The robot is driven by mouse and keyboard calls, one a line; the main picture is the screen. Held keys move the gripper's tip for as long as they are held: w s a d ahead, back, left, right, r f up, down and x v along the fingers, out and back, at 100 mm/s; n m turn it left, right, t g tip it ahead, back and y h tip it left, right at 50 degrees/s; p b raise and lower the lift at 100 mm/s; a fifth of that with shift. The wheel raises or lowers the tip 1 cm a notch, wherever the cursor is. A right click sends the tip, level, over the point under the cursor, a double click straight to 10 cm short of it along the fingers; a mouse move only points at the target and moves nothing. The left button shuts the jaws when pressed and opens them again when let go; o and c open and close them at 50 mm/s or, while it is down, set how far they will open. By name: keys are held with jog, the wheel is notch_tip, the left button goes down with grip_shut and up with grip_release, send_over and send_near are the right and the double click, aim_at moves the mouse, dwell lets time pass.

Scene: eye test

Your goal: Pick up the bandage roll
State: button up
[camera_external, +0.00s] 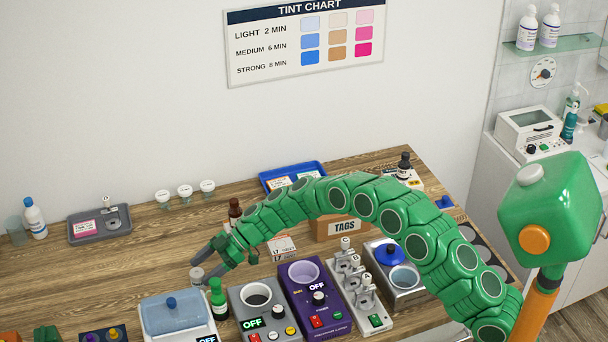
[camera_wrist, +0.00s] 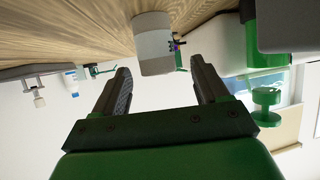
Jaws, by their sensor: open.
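A small pale grey and white cylinder, which looks like the bandage roll (camera_wrist: 153,43), shows at the top middle of the wrist view, between the tips of my open fingers in the picture. In the external view a small grey roll (camera_external: 197,274) stands on the wooden table at my fingertips. My gripper (camera_external: 206,263) reaches down low to the left over the table. In the wrist view my gripper (camera_wrist: 160,66) has its two dark fingers apart with nothing clasped. I cannot tell whether the roll is partly between the fingers or just beyond them.
A green bottle (camera_external: 218,299) stands close to the right of the roll. A blue-lidded box (camera_external: 178,312) is just in front. A grey warmer (camera_external: 262,315) and a purple one (camera_external: 316,308) stand further right.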

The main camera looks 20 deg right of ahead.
jog(key=shift+x, duration=1.5)
jog(key=shift+w+r, duration=0.1)
jog(key=shift+r, duration=0.1)
jog(key=shift+c, duration=0.5)
jog(key=c, duration=1)
jog(key=shift+o, duration=0.2)
